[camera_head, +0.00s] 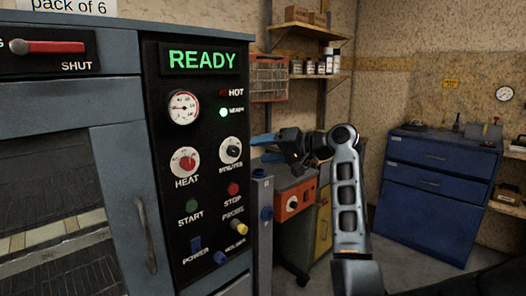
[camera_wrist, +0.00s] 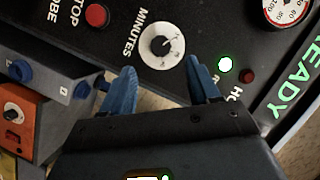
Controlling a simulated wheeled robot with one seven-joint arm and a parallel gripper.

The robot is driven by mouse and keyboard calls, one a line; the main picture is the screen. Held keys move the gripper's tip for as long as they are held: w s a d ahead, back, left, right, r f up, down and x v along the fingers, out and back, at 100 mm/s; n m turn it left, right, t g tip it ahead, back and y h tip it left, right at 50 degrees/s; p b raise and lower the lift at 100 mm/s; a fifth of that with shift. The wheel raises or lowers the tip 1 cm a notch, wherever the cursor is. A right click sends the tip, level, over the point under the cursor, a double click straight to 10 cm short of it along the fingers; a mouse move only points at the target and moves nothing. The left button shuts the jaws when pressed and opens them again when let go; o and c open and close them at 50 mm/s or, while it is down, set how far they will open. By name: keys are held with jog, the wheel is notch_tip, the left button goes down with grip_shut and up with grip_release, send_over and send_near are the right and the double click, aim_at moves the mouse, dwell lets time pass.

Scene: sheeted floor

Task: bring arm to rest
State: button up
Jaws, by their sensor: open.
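My gripper (camera_head: 264,148) is raised in front of the right side of a blue-grey oven's black control panel (camera_head: 209,130). Its blue fingers point left in the head view and look open and empty. In the wrist view my gripper (camera_wrist: 160,88) shows two blue fingers spread apart. The minutes knob (camera_wrist: 162,44) lies beyond them on the panel. I cannot tell whether a finger touches the panel. My arm rises from the lower right of the head view and is bent at the top.
The panel display (camera_head: 202,60) reads READY, and a green lamp (camera_head: 224,112) is lit. An orange box (camera_head: 294,200) stands behind the arm. A blue drawer cabinet (camera_head: 436,190) stands at the right. Shelves (camera_head: 308,75) hold jars. Floor shows between the cabinets.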

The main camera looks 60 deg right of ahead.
dwell(0.3)
jog(key=s+a+f+g+h, duration=0.1)
jog(key=a+f, duration=0.6)
jog(key=f, duration=0.3)
jog(key=s+a+f+g+h, duration=0.1)
jog(key=a+f+h, duration=0.1)
jog(key=a+f, duration=0.75)
jog(key=s+a+f, duration=0.6)
jog(key=f, duration=0.1)
jog(key=s+a+f+n, duration=0.2)
jog(key=s+a+n, duration=0.2)
jog(key=s+a, duration=0.7)
jog(key=s+a+r+n, duration=0.2)
jog(key=s+r, duration=0.1)
jog(key=s, duration=0.2)
jog(key=s+a+r+n+t+y, duration=0.1)
jog(key=s+a+r+n, duration=0.1)
jog(key=s, duration=0.3)
jog(key=s+a+r+n+y, duration=0.1)
jog(key=s+a+r+n, duration=0.1)
jog(key=s, duration=0.3)
jog(key=shift+s+a+r+n, duration=0.2)
jog(key=shift+a+r+n, duration=0.2)
jog(key=shift+r, duration=0.45)
jog(key=shift+c, duration=0.4)
